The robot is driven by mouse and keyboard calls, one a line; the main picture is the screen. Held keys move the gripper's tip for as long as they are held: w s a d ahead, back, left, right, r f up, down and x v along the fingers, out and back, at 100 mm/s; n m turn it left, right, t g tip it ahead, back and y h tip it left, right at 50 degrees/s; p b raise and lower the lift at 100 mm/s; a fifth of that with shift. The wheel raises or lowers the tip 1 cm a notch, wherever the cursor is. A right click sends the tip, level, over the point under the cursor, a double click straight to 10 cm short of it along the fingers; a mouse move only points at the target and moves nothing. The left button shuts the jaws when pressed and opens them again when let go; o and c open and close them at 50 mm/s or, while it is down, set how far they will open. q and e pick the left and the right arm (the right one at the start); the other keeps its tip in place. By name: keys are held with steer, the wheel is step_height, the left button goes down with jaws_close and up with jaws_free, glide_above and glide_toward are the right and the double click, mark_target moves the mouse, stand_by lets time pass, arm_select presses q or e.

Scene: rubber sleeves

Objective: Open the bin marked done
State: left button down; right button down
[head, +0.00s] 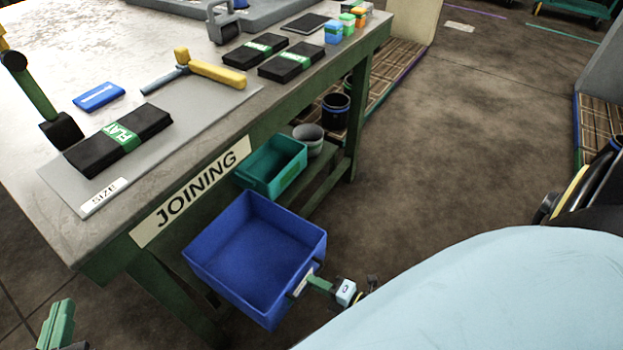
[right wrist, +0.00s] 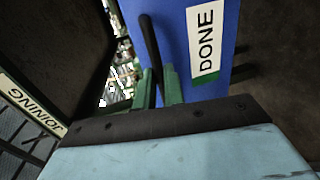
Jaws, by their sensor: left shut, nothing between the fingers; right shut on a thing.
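The blue bin (head: 255,250) is below the front edge of the bench, with its open top facing up and no contents visible. It stands out from under the bench. Its blue front also shows in the right wrist view (right wrist: 215,90), with a white and green label reading DONE (right wrist: 206,43) and a dark handle bar (right wrist: 151,48). My right gripper (head: 314,284) is at the bin's front; in the right wrist view its green fingers (right wrist: 160,85) are shut on the handle. My left gripper (head: 60,312) is shut and empty at the lower left, apart from the bench.
The bench (head: 215,130) carries a JOINING sign (head: 192,190), black packs (head: 100,145), a yellow-handled tool (head: 215,73) and a blue item (head: 98,96). A teal bin (head: 272,165) and grey pot (head: 309,139) are beneath. Open floor (head: 450,150) lies to the right.

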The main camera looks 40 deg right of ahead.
steer(key=shift+s, duration=0.1)
steer(key=c, duration=1.5)
jaws_free()
